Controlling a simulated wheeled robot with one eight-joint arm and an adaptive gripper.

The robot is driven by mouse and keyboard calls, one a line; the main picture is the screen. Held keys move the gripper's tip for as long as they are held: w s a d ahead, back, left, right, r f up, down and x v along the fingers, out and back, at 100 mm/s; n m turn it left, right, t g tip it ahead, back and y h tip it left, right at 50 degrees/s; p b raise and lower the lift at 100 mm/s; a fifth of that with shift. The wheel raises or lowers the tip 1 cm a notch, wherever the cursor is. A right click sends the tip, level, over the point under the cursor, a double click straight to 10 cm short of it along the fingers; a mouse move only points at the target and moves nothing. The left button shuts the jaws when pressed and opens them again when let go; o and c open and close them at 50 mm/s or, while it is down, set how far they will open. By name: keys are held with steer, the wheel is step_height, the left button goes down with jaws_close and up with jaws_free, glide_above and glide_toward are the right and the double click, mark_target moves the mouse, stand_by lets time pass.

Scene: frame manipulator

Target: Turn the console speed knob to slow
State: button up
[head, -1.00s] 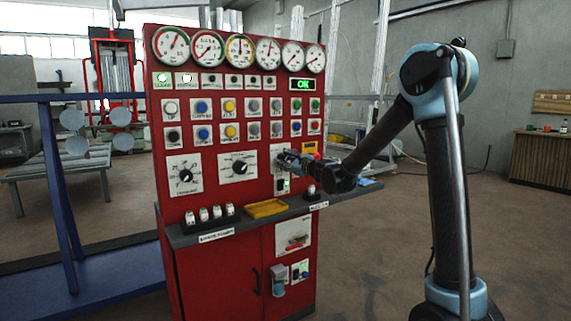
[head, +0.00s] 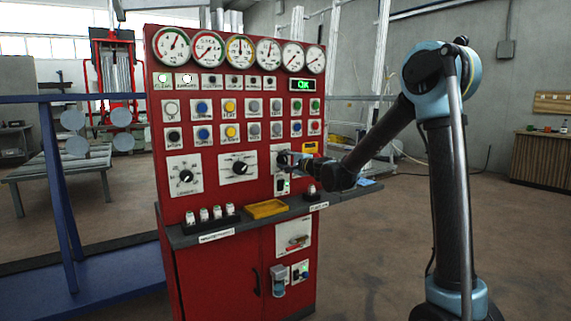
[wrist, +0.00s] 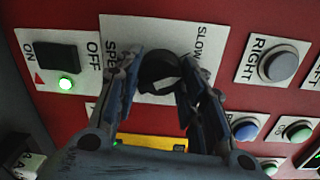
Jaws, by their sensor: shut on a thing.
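The dark round speed knob (wrist: 158,72) sits on a white plate (wrist: 146,30) on the red console (head: 225,185). The plate's visible lettering reads "SPE…" at left and "SLOW" at upper right in the wrist view. A pale mark shows on the knob's face; which label it points to is not clear. My gripper (wrist: 160,84) has one finger on each side of the knob and is shut on it. In the head view my gripper (head: 293,160) reaches the console from the right and hides most of the knob.
In the wrist view an ON/OFF switch (wrist: 58,56) with a lit green lamp (wrist: 67,84) is to the left. A RIGHT button (wrist: 277,65) is to the right. A ledge with a yellow tray (head: 266,208) juts out below my gripper.

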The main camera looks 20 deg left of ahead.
steer(key=shift+s+f+n, duration=0.1)
steer(key=shift+n, duration=0.7)
steer(key=o, duration=1)
steer(key=shift+o, duration=0.2)
steer(key=v, duration=1.2)
